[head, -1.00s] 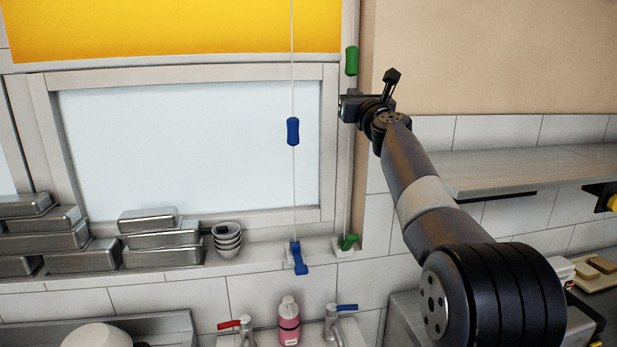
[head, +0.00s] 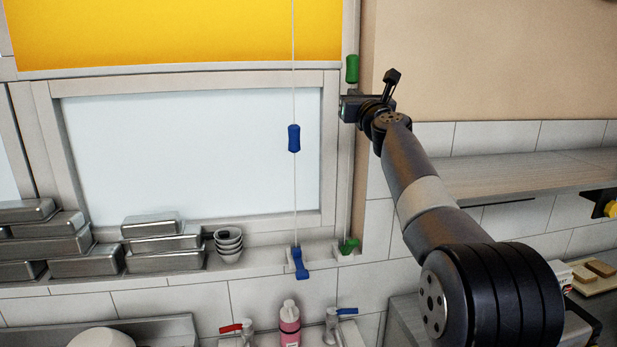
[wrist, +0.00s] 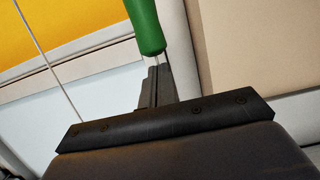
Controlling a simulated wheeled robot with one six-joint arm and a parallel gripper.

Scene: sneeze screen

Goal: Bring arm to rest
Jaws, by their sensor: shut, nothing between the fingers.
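My arm reaches up from the lower right in the head view. My gripper (head: 346,108) is at its far end, in front of the right window frame. In the wrist view my gripper (wrist: 158,82) has its fingers together, pointing up at the lower end of a green cord handle (wrist: 146,25). I cannot tell whether they touch. The green handle (head: 352,68) hangs just above the gripper in the head view. A blue cord handle (head: 294,138) hangs to the left, apart from the gripper.
A yellow blind (head: 180,30) covers the window top. Metal pans (head: 60,246) and stacked cups (head: 228,243) stand on the sill. A blue cleat (head: 299,264) and a green cleat (head: 348,246) are below the cords. A shelf (head: 530,175) lies right of my arm. A pink bottle (head: 289,322) stands by the taps.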

